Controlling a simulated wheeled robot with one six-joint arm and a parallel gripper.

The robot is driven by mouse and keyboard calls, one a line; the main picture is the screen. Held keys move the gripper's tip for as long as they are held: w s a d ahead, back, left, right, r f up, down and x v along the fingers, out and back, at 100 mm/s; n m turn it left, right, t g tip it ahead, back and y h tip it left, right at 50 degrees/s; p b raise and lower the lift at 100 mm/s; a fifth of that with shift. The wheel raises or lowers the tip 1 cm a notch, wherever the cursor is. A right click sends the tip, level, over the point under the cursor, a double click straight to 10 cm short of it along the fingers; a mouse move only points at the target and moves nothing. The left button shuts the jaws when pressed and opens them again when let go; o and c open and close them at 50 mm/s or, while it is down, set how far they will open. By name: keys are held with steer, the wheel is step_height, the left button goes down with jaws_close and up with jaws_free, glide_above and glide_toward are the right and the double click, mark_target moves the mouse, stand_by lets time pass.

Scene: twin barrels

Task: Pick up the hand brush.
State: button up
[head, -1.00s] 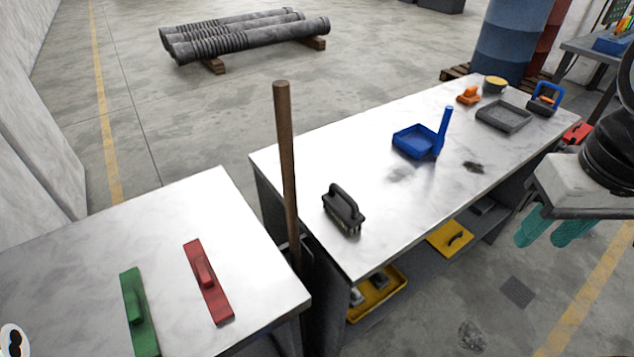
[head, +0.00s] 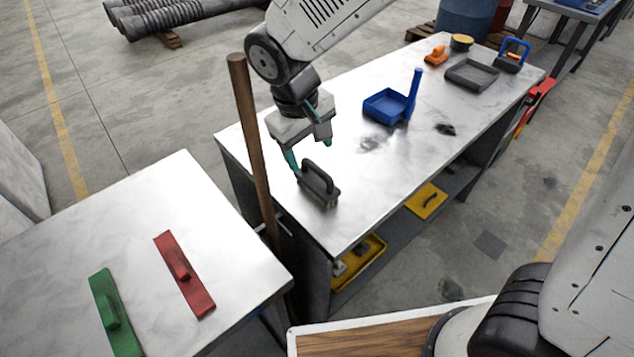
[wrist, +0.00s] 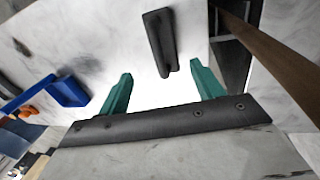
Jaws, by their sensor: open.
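My gripper (head: 309,154), with teal fingers, is open and empty above and just behind the brush in the head view. In the wrist view the brush (wrist: 158,42) lies ahead of my open fingers (wrist: 160,74), its near end in line with the gap between them. The fingers do not appear to touch it. The bristles are mostly hidden.
A wooden pole (head: 253,150) stands upright between the benches, close left of my gripper. A blue dustpan (head: 386,106) and a grey tray (head: 471,74) sit farther right. The left table holds a red float (head: 184,273) and a green float (head: 115,318).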

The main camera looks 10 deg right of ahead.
mark_target(310, 167)
steer(key=f, duration=0.5)
steer(key=w+f, duration=0.1)
steer(key=f, duration=0.2)
steer(key=shift+d+f, duration=0.25)
steer(key=shift+d, duration=0.05)
steer(key=c, duration=1.1)
